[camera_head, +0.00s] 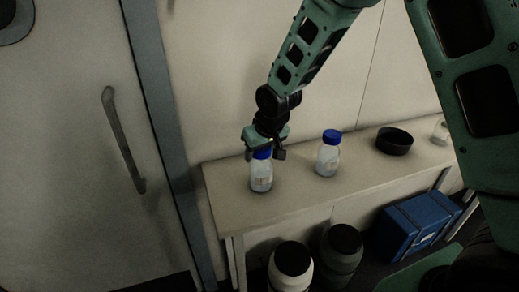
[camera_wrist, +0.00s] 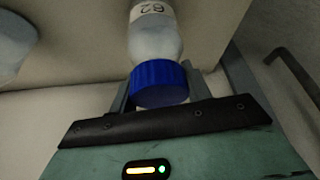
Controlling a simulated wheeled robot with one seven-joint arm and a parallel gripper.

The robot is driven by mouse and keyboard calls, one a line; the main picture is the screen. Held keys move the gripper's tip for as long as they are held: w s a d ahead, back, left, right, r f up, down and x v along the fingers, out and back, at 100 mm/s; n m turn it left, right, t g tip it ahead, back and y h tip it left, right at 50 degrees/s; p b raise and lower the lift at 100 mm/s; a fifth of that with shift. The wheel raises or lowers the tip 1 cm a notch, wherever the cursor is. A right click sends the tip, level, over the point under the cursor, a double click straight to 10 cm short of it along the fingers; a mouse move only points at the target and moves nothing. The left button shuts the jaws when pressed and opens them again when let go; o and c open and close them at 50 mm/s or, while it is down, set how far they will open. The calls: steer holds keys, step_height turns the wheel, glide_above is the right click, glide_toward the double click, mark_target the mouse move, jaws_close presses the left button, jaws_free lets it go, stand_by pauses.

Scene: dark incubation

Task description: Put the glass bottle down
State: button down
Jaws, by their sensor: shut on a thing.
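A clear glass bottle (camera_head: 261,178) with a blue cap is under my gripper (camera_head: 262,152) near the left end of the bench. In the wrist view the same bottle (camera_wrist: 155,38) shows a white label, and its blue cap (camera_wrist: 159,83) is between the two fingers of my gripper (camera_wrist: 160,88). The gripper is shut on the cap. The bottle looks upright, with its base at or just above the bench top (camera_head: 225,192); I cannot tell whether it touches.
A second blue-capped bottle (camera_head: 327,157) stands to the right. Beyond it are a black round dish (camera_head: 394,141) and a clear container (camera_head: 441,131). Dark-lidded drums (camera_head: 291,272) and a blue box (camera_head: 415,224) are below. A door (camera_head: 75,150) is at left.

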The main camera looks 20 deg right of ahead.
steer(key=c, duration=0.7)
jaws_free()
steer(key=shift+f, duration=0.1)
steer(key=shift+o, duration=0.2)
